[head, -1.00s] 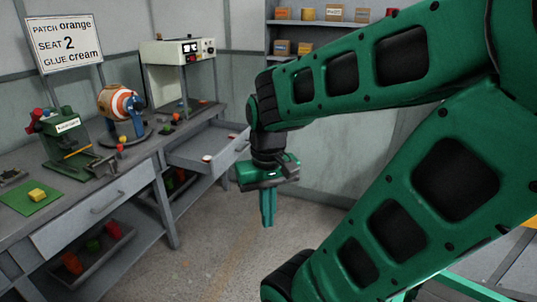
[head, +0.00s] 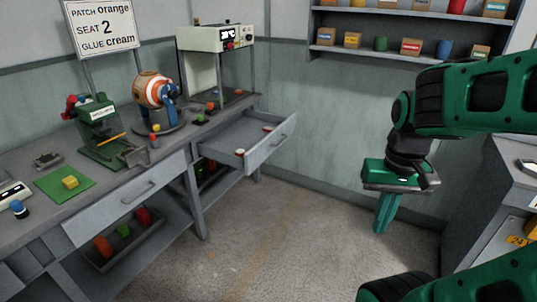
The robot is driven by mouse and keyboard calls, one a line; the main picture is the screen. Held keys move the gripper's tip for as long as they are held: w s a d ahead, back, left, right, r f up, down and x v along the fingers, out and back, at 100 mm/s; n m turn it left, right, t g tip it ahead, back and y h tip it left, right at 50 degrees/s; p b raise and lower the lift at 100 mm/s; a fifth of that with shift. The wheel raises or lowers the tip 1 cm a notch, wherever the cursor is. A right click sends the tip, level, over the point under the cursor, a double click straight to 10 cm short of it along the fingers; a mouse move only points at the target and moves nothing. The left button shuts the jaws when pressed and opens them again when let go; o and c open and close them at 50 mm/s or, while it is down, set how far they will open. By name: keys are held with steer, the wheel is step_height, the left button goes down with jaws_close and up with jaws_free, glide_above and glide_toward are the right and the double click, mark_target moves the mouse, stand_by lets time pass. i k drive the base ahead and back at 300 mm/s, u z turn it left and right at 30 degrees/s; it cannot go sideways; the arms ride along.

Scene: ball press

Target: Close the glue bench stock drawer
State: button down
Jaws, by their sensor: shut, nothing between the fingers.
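The open stock drawer (head: 265,150) sticks out from the far section of the grey bench, below the white machine. Its front panel stands out toward the right, and small red-and-white items lie inside. My gripper (head: 383,221) hangs pointing down over the floor, to the right of the drawer and apart from it. Its green fingers are together with nothing between them. A second drawer (head: 130,198), nearer along the bench, is shut.
The bench top holds a green press (head: 100,125), a striped ball on a stand (head: 153,88), a white machine (head: 215,38) and a green mat (head: 52,186). A grey cabinet (head: 490,190) stands at the right. The floor (head: 265,235) between is clear.

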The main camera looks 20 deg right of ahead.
mark_target(243, 130)
steer(key=i, duration=1)
